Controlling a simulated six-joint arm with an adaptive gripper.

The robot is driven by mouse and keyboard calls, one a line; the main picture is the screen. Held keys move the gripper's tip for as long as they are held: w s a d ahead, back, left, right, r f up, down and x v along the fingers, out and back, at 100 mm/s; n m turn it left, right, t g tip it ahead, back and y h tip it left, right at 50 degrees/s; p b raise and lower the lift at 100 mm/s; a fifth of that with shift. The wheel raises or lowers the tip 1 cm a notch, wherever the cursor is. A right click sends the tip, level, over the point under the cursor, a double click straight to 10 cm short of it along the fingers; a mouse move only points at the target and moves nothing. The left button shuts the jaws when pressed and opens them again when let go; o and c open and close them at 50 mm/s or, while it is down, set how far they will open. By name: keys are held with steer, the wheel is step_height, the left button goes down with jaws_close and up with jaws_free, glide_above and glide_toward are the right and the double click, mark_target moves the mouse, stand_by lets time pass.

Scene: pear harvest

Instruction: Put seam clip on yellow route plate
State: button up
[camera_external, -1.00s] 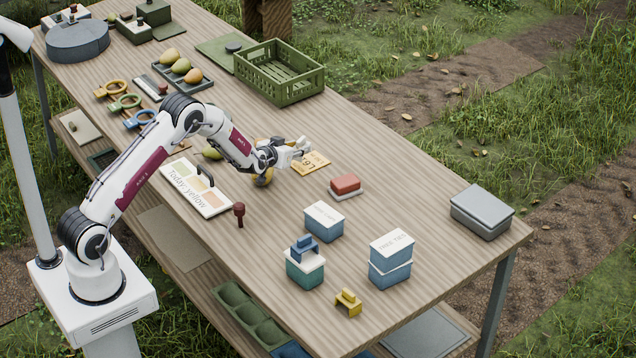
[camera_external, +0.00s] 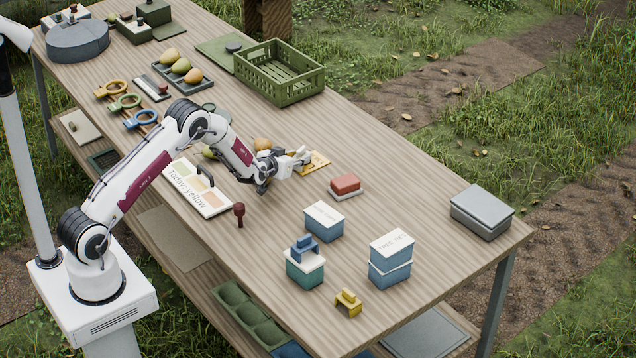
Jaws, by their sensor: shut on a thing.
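The piece is small and partly covered by the fingers. I cannot tell whether it touches the plate.
A red block on a pale base (camera_external: 345,185) stands right of the plate. A white board (camera_external: 213,204) with "Today: yellow" and a dark red peg (camera_external: 239,212) are left. Pears (camera_external: 262,144) lie behind my gripper. Blue boxes (camera_external: 324,222) and a yellow bracket (camera_external: 348,302) stand in front.

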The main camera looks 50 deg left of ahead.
steer(key=shift+f, duration=0.15)
steer(key=o, duration=0.9)
steer(key=shift+o, duration=0.2)
steer(key=shift+r, duration=0.2)
steer(key=shift+v, duration=3.7)
